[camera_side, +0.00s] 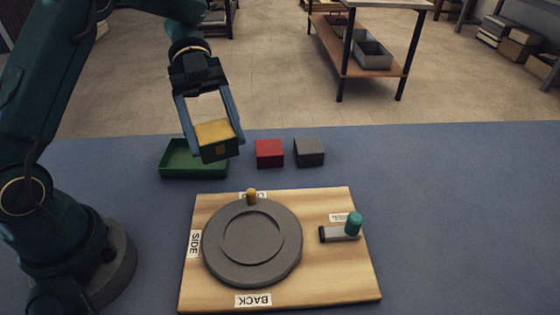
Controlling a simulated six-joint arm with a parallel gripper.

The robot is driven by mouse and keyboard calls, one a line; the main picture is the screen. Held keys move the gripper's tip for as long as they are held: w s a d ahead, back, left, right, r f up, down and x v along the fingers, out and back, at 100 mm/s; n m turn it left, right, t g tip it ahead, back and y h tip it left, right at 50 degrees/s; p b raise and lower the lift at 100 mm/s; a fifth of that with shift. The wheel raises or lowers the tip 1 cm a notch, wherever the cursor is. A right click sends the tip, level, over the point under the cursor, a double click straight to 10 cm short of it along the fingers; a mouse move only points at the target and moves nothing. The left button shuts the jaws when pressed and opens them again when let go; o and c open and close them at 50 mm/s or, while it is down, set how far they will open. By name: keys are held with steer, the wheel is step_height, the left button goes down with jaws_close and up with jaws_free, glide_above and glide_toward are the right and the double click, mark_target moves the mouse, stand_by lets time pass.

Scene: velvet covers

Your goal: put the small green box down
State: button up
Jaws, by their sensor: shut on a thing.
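My gripper (214,142) is shut on a small box (221,151) with a yellow top and a dark side that looks dark green. A small tan square marks that side. The box is slightly tilted between the two blue-grey fingers. It overlaps the right part of a shallow green tray (170,171) in the picture and hides some of it. I cannot tell how far the box is above the tray or whether they touch.
A red box (269,153) and a grey box (309,151) stand right of the tray. In front lies a wooden board (325,285) with a round grey turntable (253,241) and a teal-knobbed lever (353,223). The blue table (450,220) is clear on the right.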

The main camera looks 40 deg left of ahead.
steer(key=w+a+f+n+t+y, duration=0.1)
steer(key=w+a+f+n+t, duration=0.1)
steer(key=a+n+t, duration=0.4)
steer(key=w+a+f+n+t+y, duration=0.1)
steer(key=w+a+f+n+t, duration=0.15)
steer(key=a+n+t, duration=0.35)
steer(key=shift+n+t, duration=0.5)
steer(key=shift+n, duration=0.1)
steer(key=shift+w+d+f, duration=0.1)
steer(key=shift+d+f, duration=0.1)
steer(key=shift+f, duration=1.1)
steer(key=shift+d+f, duration=0.25)
steer(key=shift+f, duration=1.05)
steer(key=shift+w+d+f, duration=0.1)
steer(key=shift+d+f, duration=0.1)
steer(key=shift+f, duration=1.1)
steer(key=shift+s+f, duration=0.1)
steer(key=o, duration=1.1)
